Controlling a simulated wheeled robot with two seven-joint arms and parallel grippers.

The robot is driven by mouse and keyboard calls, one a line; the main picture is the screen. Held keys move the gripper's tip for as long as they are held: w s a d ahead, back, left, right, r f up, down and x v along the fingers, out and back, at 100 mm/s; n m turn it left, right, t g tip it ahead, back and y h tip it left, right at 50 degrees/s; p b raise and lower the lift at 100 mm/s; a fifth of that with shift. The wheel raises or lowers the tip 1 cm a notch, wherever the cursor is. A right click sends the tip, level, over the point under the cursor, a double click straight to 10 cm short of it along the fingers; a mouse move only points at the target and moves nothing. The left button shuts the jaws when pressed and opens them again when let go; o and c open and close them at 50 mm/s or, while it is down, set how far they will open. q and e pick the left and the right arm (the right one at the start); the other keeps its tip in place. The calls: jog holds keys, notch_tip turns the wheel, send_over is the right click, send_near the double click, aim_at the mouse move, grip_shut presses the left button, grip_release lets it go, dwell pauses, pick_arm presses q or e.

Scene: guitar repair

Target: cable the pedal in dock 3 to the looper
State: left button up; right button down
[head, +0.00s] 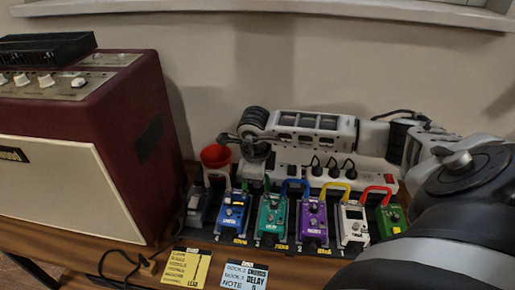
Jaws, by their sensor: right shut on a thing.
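A row of pedals stands on a dark board: a grey one (197,207), a blue one (232,213), a teal one (271,219), a purple one (313,221), a white one (354,225) and a green one (392,220). Short cable loops rise between neighbours: white (216,173), green (256,181), blue (295,182), yellow (336,186) and red (377,189). Dock numbers and the looper's label are too small to read. My right gripper (229,139) is behind the pedals' left end, seemingly shut on the rim of a red cup (214,157). The left gripper is out of view.
A white power strip (377,176) with black plugs lies behind the pedals, by the wall. A maroon amplifier (128,88) fills the left. A yellow card (185,268) and a pale card (243,275) lie at the front edge. My right arm spans the back and right.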

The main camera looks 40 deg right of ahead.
jog(key=shift+f+b, duration=0.35)
jog(key=shift+f, duration=0.15)
jog(key=c, duration=1)
grip_release()
jog(key=shift+c, duration=0.2)
jog(key=shift+r, duration=0.1)
